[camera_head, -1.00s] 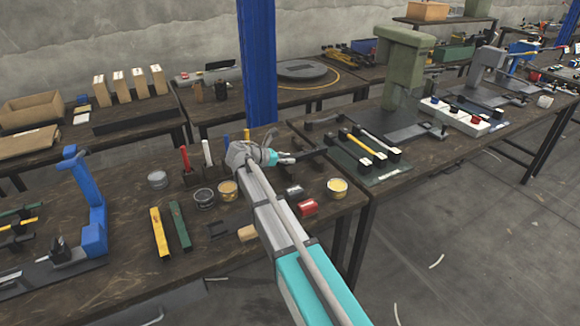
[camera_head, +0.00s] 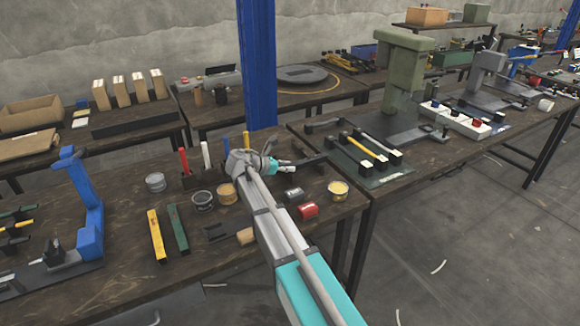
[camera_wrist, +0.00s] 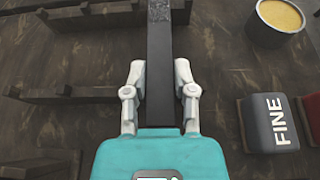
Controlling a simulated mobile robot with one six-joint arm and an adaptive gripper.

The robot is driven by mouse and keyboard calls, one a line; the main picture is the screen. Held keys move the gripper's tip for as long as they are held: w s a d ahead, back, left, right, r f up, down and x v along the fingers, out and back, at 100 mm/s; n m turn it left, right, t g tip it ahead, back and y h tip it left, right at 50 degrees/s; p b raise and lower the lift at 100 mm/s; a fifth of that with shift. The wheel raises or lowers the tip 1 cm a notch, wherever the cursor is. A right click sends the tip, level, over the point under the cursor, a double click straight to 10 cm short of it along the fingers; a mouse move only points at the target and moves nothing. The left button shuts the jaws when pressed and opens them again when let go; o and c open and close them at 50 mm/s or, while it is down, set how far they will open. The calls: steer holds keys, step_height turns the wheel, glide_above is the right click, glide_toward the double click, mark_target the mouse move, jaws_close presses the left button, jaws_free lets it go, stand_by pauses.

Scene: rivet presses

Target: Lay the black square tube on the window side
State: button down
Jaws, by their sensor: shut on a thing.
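My gripper (camera_head: 287,165) is shut on a black square tube (camera_head: 312,160). In the wrist view, the tube (camera_wrist: 159,75) runs straight away between the two fingers (camera_wrist: 159,92), and its far end is cut off by the frame's top edge. In the head view the tube points right from the gripper, over the right end of the near table (camera_head: 110,285). I cannot tell whether it touches the wood. No window shows, so which side is the window side cannot be told.
A grey block marked FINE (camera_wrist: 268,123), a red block (camera_head: 308,210) and a yellow-filled tin (camera_head: 338,188) stand beside the tube. Dark brackets (camera_wrist: 75,95) stand to its left. A rack (camera_head: 375,178) with several bars lies on the adjoining table. A blue post (camera_head: 257,70) stands behind.

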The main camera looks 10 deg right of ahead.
steer(key=shift+c, duration=2.2)
jaws_free()
steer(key=shift+r, duration=0.1)
steer(key=shift+r+p, duration=0.3)
steer(key=shift+p, duration=0.15)
steer(key=shift+a+r, duration=0.2)
steer(key=shift+r, duration=0.05)
steer(key=p+v, duration=0.4)
steer(key=v, duration=0.7)
steer(key=shift+s+a+p, duration=0.15)
steer(key=shift+a+p, duration=0.15)
steer(key=shift+p, duration=0.05)
steer(key=shift+d, duration=0.15)
